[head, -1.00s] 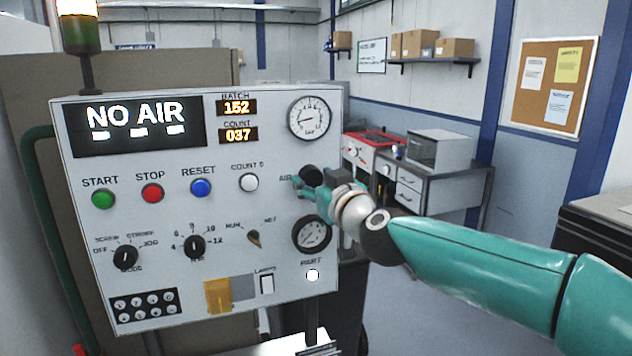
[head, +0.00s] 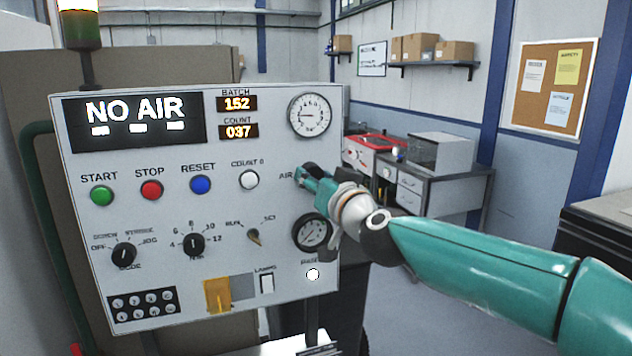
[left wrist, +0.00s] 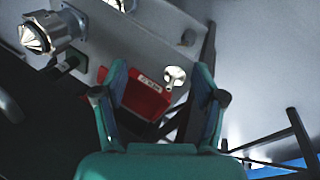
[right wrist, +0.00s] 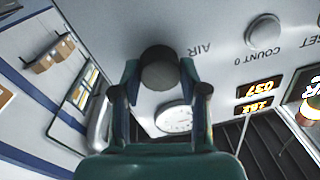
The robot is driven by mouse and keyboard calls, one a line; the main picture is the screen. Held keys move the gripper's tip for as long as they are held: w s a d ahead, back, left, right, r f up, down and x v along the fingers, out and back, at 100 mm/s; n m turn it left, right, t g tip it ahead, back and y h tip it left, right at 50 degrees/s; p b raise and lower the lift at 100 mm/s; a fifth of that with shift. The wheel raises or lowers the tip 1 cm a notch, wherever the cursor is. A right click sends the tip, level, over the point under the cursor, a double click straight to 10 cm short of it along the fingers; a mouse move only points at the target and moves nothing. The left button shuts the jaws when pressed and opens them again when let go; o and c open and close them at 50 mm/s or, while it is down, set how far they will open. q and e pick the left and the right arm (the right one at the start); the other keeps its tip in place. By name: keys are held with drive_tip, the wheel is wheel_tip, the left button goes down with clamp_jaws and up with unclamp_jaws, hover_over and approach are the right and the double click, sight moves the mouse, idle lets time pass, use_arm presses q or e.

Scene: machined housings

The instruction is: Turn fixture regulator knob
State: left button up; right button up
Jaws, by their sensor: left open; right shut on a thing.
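The control panel (head: 130,215) faces me in the head view, and its display reads NO AIR. The dark round regulator knob (right wrist: 160,70) sits beside the AIR label in the right wrist view. My right gripper (right wrist: 160,75) is shut on this knob, one finger on each side. In the head view my right gripper (head: 308,180) hides most of the knob.
START, STOP, RESET and COUNT 0 buttons (head: 249,180) line the panel left of the gripper. Rotary switches (head: 193,244) sit below them. In the left wrist view, a red labelled part (left wrist: 140,95) and a metal cone-tipped part (left wrist: 45,35) are near the left fingers.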

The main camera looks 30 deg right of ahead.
drive_tip(key=o, duration=1.2)
drive_tip(key=shift+c, duration=0.2)
drive_tip(key=shift+s, duration=0.1)
drive_tip(key=s+a, duration=0.2)
drive_tip(key=s, duration=0.9)
drive_tip(key=shift+s+f, duration=0.25)
drive_tip(key=shift+s, duration=0.1)
drive_tip(key=shift+w, duration=0.1)
drive_tip(key=w+d+n, duration=0.1)
drive_tip(key=w+d, duration=0.1)
drive_tip(key=w, duration=0.9)
drive_tip(key=shift+w+r+n+p, duration=0.25)
drive_tip(key=shift+r+n+p, duration=0.05)
drive_tip(key=shift+n, duration=0.1)
drive_tip(key=shift+w, duration=0.15)
